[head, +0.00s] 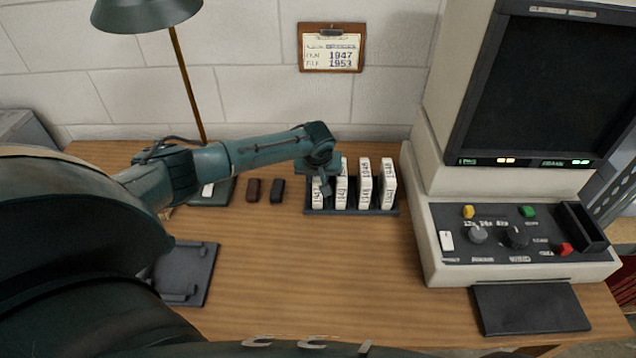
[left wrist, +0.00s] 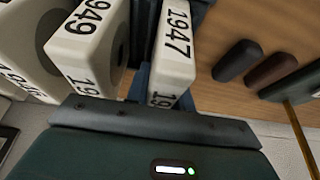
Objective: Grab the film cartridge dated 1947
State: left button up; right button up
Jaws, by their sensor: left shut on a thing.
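The film cartridge marked 1947 (left wrist: 174,58) is a white block with black figures, between the fingers of my left gripper (left wrist: 163,88) in the left wrist view. In the head view this cartridge (head: 317,197) is at the left end of the black rack (head: 352,211), partly hidden by my gripper (head: 322,183). It still appears to stand in its slot. The cartridge marked 1949 (left wrist: 88,38) stands beside it with a gap. Two more white cartridges (head: 364,188) stand to the right, one reading 1948 (head: 389,186). My right gripper is not in view.
A film reader with a dark screen (head: 545,85) and knobs stands right of the rack. A brown (head: 253,190) and a black small object (head: 277,190) lie left of it. A lamp (head: 146,14) stands behind. A clipboard (head: 332,48) hangs on the wall. The desk front (head: 330,290) is clear.

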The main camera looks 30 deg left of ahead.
pick_arm(q)
grip_shut()
jog(key=shift+r, duration=0.15)
